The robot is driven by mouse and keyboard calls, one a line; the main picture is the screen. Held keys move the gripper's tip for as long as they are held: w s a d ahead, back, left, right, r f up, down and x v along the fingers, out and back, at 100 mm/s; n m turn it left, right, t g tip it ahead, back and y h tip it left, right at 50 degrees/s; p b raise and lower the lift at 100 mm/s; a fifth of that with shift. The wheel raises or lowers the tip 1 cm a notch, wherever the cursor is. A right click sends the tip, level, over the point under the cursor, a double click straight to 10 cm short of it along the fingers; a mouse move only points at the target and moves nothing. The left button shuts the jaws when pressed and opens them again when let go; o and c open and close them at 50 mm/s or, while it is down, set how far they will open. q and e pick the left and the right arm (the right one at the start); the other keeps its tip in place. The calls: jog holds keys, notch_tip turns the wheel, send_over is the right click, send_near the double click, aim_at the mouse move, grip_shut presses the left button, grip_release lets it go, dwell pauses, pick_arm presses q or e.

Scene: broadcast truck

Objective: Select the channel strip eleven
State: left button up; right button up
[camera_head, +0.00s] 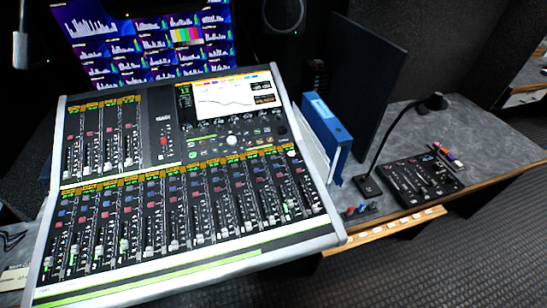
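The mixing console (190,275) fills the left and middle of the head view, tilted on the desk. A long lower row of channel strips (180,215) runs across its front, with faders, small red and blue buttons and yellow-green lit labels. A shorter upper bank of strips (100,140) is at its upper left. The console screen (235,95) is lit at the upper right and shows a curve. The strip labels are too small to read, so I cannot tell which strip is eleven. Neither of my grippers is in view.
Blue binders (327,128) stand right of the console beside a dark upright panel (362,85). Further right are a gooseneck microphone (400,125) and a small black control panel (416,180). Monitors (150,45) with bar graphs are behind. The grey desktop (480,125) is partly clear.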

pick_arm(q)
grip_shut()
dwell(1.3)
